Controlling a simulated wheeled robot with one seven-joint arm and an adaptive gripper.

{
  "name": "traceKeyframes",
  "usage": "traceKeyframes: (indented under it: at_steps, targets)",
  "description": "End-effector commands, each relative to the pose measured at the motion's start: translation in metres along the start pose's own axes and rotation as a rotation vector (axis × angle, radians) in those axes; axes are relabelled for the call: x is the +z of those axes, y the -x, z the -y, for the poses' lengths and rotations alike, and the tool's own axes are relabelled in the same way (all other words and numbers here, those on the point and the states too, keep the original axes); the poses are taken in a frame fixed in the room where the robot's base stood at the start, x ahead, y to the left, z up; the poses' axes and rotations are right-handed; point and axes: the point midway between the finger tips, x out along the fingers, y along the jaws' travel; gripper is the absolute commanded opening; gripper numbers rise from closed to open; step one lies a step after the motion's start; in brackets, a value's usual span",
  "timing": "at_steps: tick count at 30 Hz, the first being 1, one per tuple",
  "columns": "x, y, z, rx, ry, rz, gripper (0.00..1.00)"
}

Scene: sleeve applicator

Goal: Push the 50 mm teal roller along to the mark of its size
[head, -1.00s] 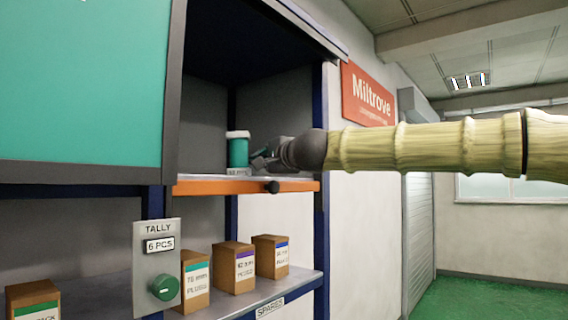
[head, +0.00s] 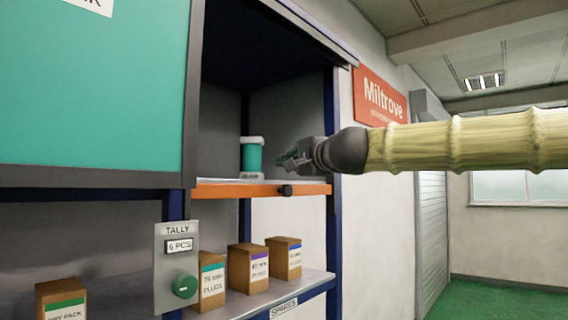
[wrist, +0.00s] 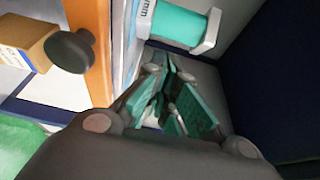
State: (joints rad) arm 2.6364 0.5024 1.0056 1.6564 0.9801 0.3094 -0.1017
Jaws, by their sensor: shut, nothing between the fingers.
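The teal roller (head: 252,155) stands upright on a shelf with an orange front edge (head: 238,190), inside the open bay. It has white ends, and a pale label sits at its foot. No size mark is readable.
A dark knob (head: 287,190) sticks out from the orange edge, and shows close in the wrist view (wrist: 70,52). A teal panel (head: 90,100) covers the left. A dark blue post (head: 330,130) bounds the bay's right.

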Motion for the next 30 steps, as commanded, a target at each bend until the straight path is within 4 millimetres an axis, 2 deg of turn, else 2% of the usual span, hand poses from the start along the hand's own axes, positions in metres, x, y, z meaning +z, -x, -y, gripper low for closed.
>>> traceKeyframes:
  at_steps: [7,18,26,30]
  targets:
    - [0.001,0.016,-0.001,0.001,0.000,0.007,0.00]
    - [0.001,0.018,-0.001,0.001,-0.001,0.007,0.00]
    - [0.001,0.018,0.020,0.000,-0.001,0.007,0.00]
    - [0.001,0.018,0.020,0.001,-0.001,0.007,0.00]
